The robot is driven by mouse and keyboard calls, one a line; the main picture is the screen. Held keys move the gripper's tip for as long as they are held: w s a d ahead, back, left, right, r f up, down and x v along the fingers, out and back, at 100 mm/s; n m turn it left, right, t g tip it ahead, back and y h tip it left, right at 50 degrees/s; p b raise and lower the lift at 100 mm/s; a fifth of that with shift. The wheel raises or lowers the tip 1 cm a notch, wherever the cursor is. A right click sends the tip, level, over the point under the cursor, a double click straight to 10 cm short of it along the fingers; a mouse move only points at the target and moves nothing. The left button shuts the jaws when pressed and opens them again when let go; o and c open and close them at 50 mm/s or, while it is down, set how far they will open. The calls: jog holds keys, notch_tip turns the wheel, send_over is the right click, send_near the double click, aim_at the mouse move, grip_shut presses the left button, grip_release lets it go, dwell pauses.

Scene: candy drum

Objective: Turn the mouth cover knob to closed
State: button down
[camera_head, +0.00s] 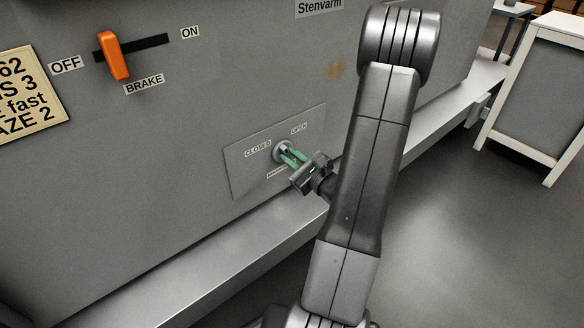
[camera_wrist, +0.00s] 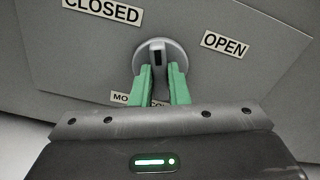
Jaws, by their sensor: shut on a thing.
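The mouth cover knob (camera_wrist: 158,54) is a round grey knob with a raised grip bar and a dark pointer mark. In the wrist view it sits between the CLOSED label (camera_wrist: 103,10) and the OPEN label (camera_wrist: 224,43), with the dark mark pointing up between them. It also shows in the head view (camera_head: 281,149) on its plate. My gripper (camera_wrist: 160,72) has green fingers, shut on the knob's grip bar from either side. In the head view my gripper (camera_head: 291,157) reaches the knob from the lower right. The label below the knob is partly hidden by the fingers.
An orange brake lever (camera_head: 113,56) sits near its OFF label on the grey panel. A metal ledge (camera_head: 190,275) runs below the panel. A white-framed stand (camera_head: 535,95) is at the right, with open floor before it.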

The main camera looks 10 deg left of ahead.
jog(key=shift+f+n+b, duration=0.15)
jog(key=shift+n+b, duration=2.15)
jog(key=shift+b, duration=0.25)
jog(key=c, duration=1.4)
grip_release()
jog(key=p+v, duration=0.2)
jog(key=v, duration=1.1)
jog(key=shift+s+d+p, duration=0.25)
jog(key=shift+s+p, duration=0.05)
jog(key=b+x, duration=0.2)
jog(key=x, duration=1.1)
jog(key=shift+w+a+b, duration=0.3)
jog(key=shift+b, duration=0.1)
